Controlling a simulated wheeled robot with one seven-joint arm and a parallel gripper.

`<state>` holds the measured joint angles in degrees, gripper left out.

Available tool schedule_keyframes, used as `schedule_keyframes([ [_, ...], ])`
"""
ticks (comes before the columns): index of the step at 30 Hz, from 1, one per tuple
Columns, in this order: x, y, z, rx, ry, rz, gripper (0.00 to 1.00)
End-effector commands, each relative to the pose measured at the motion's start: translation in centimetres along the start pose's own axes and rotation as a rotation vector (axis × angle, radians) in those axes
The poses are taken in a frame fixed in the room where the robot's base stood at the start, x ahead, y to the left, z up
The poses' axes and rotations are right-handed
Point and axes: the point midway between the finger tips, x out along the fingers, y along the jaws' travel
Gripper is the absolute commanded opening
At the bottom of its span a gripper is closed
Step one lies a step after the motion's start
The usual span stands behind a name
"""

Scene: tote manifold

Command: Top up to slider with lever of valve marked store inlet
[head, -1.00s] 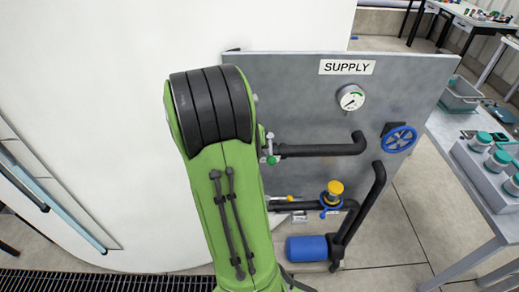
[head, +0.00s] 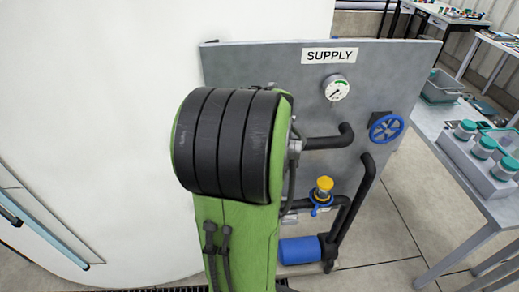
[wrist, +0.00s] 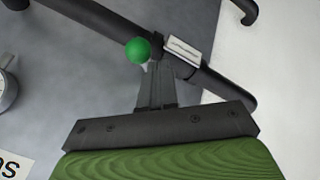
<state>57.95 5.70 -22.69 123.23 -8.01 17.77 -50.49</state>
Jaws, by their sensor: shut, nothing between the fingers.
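In the wrist view my gripper (wrist: 157,84) is shut and empty, its fingers pointing at a dark pipe (wrist: 105,20). A green ball knob (wrist: 137,50) shows just left of the fingertips; I cannot tell whether they touch. A white label (wrist: 183,50) lies along the pipe beside the fingertips; its text is unreadable. In the head view a round gauge (head: 337,88) with a green band sits on the grey panel (head: 255,60), under the SUPPLY sign (head: 330,56). Its slider is too small to make out. My arm hides the gripper and the green knob there.
A blue handwheel (head: 386,127) is right of the gauge. A yellow-capped fitting (head: 324,184) with a blue part stands on lower piping, above a blue cylinder (head: 300,250). A table (head: 450,150) with a jar tray stands at right. A white curved wall is at left.

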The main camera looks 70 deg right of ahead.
Motion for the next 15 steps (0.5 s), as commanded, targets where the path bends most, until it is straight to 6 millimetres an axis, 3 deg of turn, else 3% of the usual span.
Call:
schedule_keyframes([
  [15,1.6,3.9,0.8,-0.398,0.183,-0.188,0.00],
])
